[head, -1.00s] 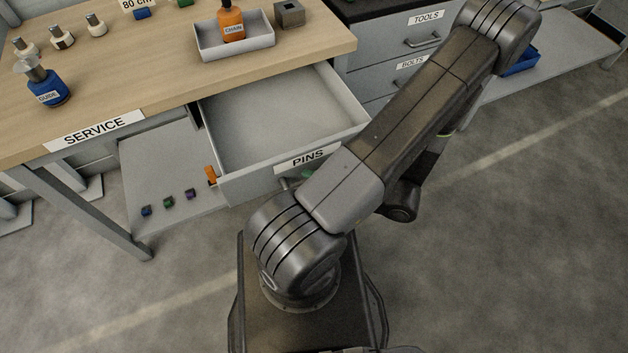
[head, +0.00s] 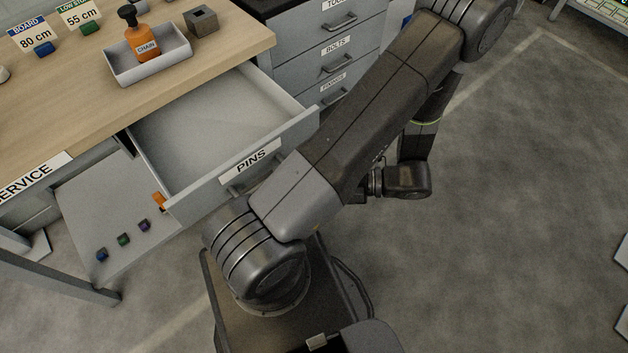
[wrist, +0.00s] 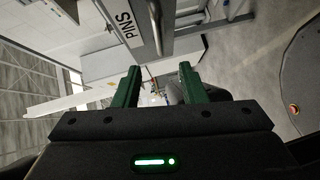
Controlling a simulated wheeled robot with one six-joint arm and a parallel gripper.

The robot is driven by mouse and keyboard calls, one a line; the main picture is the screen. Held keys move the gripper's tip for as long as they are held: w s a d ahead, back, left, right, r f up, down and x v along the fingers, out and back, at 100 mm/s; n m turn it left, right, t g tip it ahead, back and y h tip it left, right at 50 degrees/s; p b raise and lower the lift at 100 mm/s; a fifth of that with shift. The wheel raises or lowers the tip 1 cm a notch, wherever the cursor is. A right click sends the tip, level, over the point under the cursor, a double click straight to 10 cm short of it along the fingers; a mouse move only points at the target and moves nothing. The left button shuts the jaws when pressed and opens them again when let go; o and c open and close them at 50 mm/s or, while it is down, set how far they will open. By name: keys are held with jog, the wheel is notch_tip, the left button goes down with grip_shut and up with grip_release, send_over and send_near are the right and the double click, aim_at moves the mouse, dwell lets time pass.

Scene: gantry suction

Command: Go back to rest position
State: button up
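My arm is bent in front of the workbench in the head view, with its upper link reaching up and right and its forearm folded back down. My gripper is hidden behind the arm in the head view. In the wrist view my gripper (wrist: 158,86) shows two green fingers held apart with nothing between them. Beyond the fingers is the handle side of the PINS drawer (wrist: 125,28). The same PINS drawer (head: 250,161) stands pulled out and looks empty in the head view, left of my arm.
The SERVICE bench (head: 60,115) is at the left, bearing an orange CHAIN bottle (head: 142,42) in a grey tray (head: 175,66). Small coloured blocks lie on the lower shelf (head: 85,205). A labelled drawer cabinet (head: 300,50) stands behind. Open floor (head: 500,230) is at the right.

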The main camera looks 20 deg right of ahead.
aim_at(263, 182)
jog(key=shift+a, duration=0.1)
jog(key=x, duration=1.3)
jog(key=shift+w+a+f, duration=0.1)
jog(key=shift+w+a, duration=0.25)
jog(key=shift+w, duration=0.1)
